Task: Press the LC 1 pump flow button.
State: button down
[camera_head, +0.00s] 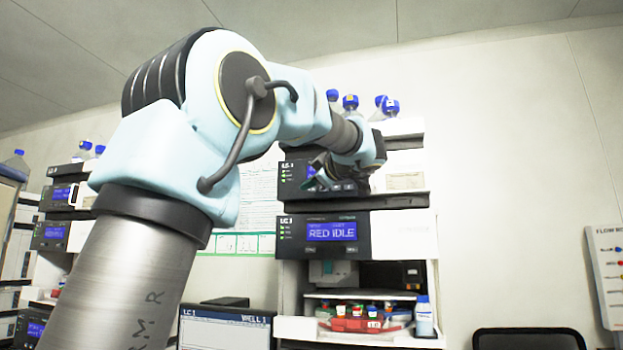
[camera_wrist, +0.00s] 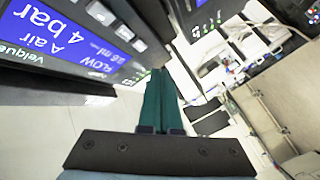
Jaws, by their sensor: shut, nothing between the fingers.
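The LC 1 stack stands right of centre in the head view. Its upper module (camera_head: 292,180) carries an LC 1 label, and my gripper and wrist hide most of its display. My gripper (camera_head: 321,172) is in front of that module. In the wrist view my gripper (camera_wrist: 164,72) shows dark green fingers shut together with nothing between them. A blue display reading FLOW (camera_wrist: 106,66) is to the left of the fingertips, upside down. Grey buttons (camera_wrist: 124,32) are on the panel above it. I cannot tell which is the flow button, or any contact.
A lower LC 1 module (camera_head: 331,231) reads RED IDLE. Blue-capped bottles (camera_head: 350,103) stand on top of the stack. A red tray with vials (camera_head: 352,324) sits below. Another stack (camera_head: 56,232) is at the left, and a monitor (camera_head: 226,330) is at the front.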

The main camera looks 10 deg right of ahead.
aim_at(305, 193)
jog(key=shift+w+d, duration=0.3)
jog(key=shift+w, duration=0.25)
jog(key=shift+w+d, duration=0.25)
jog(key=shift+w, duration=0.25)
jog(key=shift+w+d+f, duration=0.1)
dwell(1.3)
jog(key=shift+w+d+b, duration=0.1)
jog(key=shift+w+b, duration=0.15)
jog(key=shift+b, duration=0.15)
jog(key=shift+w+d, duration=0.2)
jog(key=shift+w, duration=0.15)
dwell(0.5)
jog(key=shift+s+b, duration=0.1)
jog(key=shift+b, duration=0.25)
jog(key=shift+s+a+b, duration=0.1)
jog(key=shift+s+b, duration=0.05)
jog(key=shift+b, duration=0.15)
jog(key=shift+s+a+b, duration=0.25)
jog(key=shift+s+b, duration=0.25)
jog(key=shift+b, duration=0.05)
